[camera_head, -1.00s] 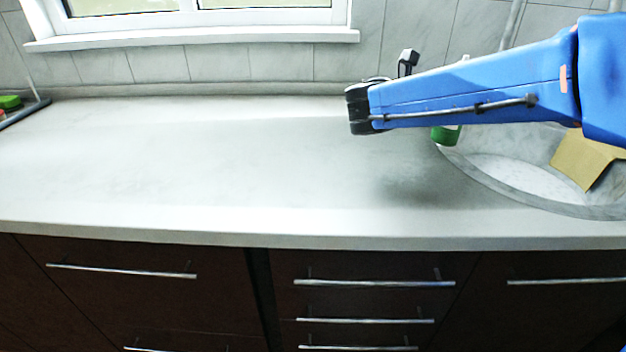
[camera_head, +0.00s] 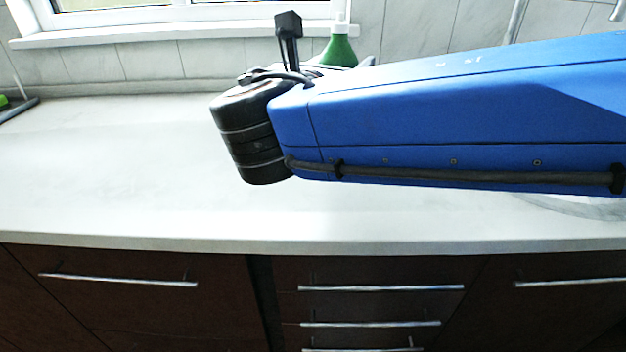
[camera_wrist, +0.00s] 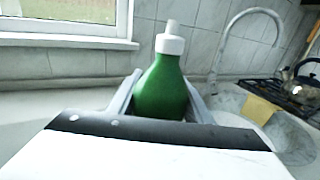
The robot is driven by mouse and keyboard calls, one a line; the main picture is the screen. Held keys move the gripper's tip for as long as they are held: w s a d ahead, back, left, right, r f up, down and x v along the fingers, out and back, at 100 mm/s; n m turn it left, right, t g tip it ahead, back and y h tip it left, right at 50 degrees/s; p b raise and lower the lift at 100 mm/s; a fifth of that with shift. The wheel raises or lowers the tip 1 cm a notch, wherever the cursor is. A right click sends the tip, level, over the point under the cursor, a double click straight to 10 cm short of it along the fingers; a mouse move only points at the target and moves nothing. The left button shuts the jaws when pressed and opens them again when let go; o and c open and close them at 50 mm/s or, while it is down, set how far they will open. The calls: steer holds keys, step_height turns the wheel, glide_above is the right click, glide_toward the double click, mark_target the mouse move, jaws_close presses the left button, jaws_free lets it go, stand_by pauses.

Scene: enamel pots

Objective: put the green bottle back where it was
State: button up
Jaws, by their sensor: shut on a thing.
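The green bottle (camera_head: 339,50) has a white cap and shows behind my blue arm in the head view, its lower part hidden. In the wrist view the green bottle (camera_wrist: 162,88) stands upright between the two grey fingers of my gripper (camera_wrist: 160,98). The fingers are shut on its sides. The bottle's base is hidden behind the gripper body, so I cannot tell whether it touches the counter.
A window (camera_head: 180,12) and tiled wall are behind. In the wrist view, a sink (camera_wrist: 285,135) with a tap (camera_wrist: 216,62) lies right, with a kettle (camera_wrist: 303,78) on a stove beyond.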

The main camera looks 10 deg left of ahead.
mark_target(328, 62)
steer(key=s+a+y, duration=0.1)
steer(key=s+a+r+n+y, duration=0.1)
steer(key=s, duration=0.1)
steer(key=shift+a, duration=0.3)
steer(key=shift+s+a+f, duration=0.1)
steer(key=shift+f, duration=4.85)
steer(key=shift+f, duration=0.1)
steer(key=o, duration=1.3)
steer(key=shift+c, duration=0.2)
steer(key=s+a, duration=0.1)
steer(key=s, duration=1.1)
